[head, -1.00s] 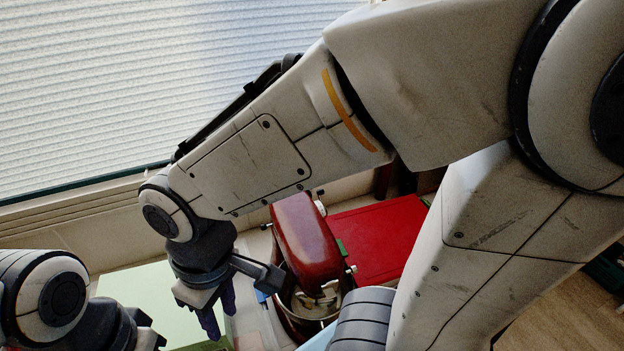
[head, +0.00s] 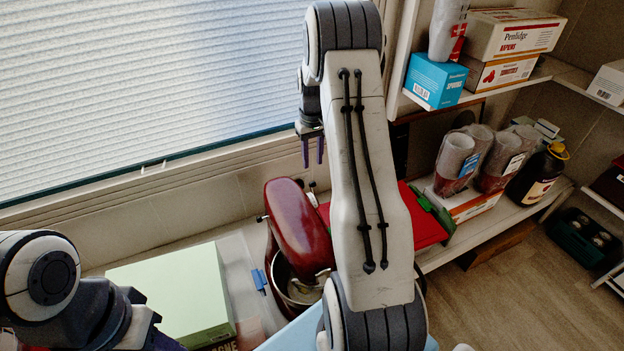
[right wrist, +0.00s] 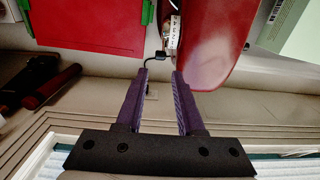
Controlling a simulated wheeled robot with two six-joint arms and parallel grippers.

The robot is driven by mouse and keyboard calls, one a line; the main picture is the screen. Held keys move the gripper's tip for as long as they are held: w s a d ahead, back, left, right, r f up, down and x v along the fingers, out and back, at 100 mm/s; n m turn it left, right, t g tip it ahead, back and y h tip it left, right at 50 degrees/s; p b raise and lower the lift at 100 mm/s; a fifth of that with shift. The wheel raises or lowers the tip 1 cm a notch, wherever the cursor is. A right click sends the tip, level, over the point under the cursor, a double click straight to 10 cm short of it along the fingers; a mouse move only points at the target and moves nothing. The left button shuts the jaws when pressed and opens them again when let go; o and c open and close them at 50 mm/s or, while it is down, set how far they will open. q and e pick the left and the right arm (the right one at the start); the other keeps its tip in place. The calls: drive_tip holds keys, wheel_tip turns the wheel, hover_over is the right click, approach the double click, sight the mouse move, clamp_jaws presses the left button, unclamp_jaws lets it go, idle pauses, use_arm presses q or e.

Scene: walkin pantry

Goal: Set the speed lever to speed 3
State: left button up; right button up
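The red stand mixer (head: 297,222) stands on the counter below the window, its metal bowl (head: 290,285) under the head. In the right wrist view the mixer's red body (right wrist: 208,40) carries a small pale scale plate (right wrist: 174,32). A thin speed lever with a dark knob (right wrist: 157,56) sticks out beside it; its setting is not legible. My right gripper (head: 313,153) is behind the mixer, pointing down. Its purple fingers (right wrist: 161,74) are open, the lever knob just beyond and between the tips. My left gripper (head: 165,341) is at the bottom left, mostly cut off.
A red board (head: 425,218) with green clips lies right of the mixer, also seen in the right wrist view (right wrist: 85,25). A pale green box (head: 175,285) is to its left. Shelves with cups (head: 455,155) and boxes (head: 510,35) stand at right. The window is behind.

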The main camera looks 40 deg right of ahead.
sight(312, 183)
wheel_tip(312, 183, down, 9)
drive_tip(key=shift+r+b, duration=0.2)
drive_tip(key=shift+b, duration=0.65)
clamp_jaws()
